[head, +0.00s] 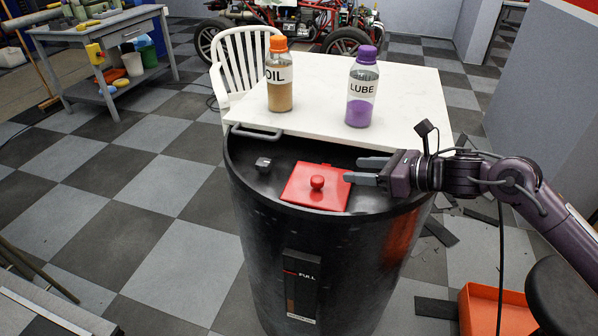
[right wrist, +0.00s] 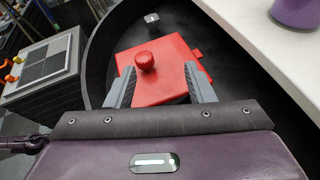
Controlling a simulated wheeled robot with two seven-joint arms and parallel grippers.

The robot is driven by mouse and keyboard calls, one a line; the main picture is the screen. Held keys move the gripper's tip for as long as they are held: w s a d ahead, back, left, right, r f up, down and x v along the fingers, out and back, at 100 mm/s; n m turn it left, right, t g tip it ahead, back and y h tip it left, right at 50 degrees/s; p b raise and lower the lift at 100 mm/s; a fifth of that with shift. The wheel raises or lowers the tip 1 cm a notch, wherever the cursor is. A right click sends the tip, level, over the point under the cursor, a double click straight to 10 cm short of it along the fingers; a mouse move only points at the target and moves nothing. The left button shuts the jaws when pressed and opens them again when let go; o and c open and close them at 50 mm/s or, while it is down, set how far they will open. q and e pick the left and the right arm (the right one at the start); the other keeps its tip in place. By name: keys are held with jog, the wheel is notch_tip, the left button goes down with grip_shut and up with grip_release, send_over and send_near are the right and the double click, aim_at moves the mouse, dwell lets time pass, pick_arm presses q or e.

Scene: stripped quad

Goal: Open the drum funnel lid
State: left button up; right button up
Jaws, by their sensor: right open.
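A black drum (head: 335,245) stands in front of the white table. Its recessed black top carries a flat red lid (head: 308,196) with a round red knob (head: 317,182). The lid lies down flat and looks closed. My right gripper (head: 359,170) reaches in from the right, open and empty, with its fingers pointing left over the lid's right side. In the right wrist view the two grey fingers (right wrist: 158,84) stand apart, and the knob (right wrist: 145,60) is beyond them and roughly between them, not touched. The lid also shows there (right wrist: 165,90). My left gripper is not in view.
An oil bottle with an orange cap (head: 279,80) and a lube bottle with a purple cap (head: 362,92) stand on the white table (head: 320,88) just behind the drum. A grey handle (head: 257,132) sits at the drum's back rim. An orange bin (head: 488,310) is on the floor at right.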

aim_at(320, 179)
jog(key=shift+s+a+f+n+g, duration=0.5)
jog(key=shift+s+a+n+g, duration=0.1)
jog(key=shift+s+a+n, duration=0.25)
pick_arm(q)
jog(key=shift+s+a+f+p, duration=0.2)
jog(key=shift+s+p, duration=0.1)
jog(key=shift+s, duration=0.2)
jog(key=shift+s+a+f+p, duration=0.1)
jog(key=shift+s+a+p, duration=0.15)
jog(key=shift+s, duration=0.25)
pick_arm(e)
jog(key=x, duration=0.7)
jog(key=shift+w+a, duration=0.1)
jog(key=shift+w, duration=0.05)
grip_shut()
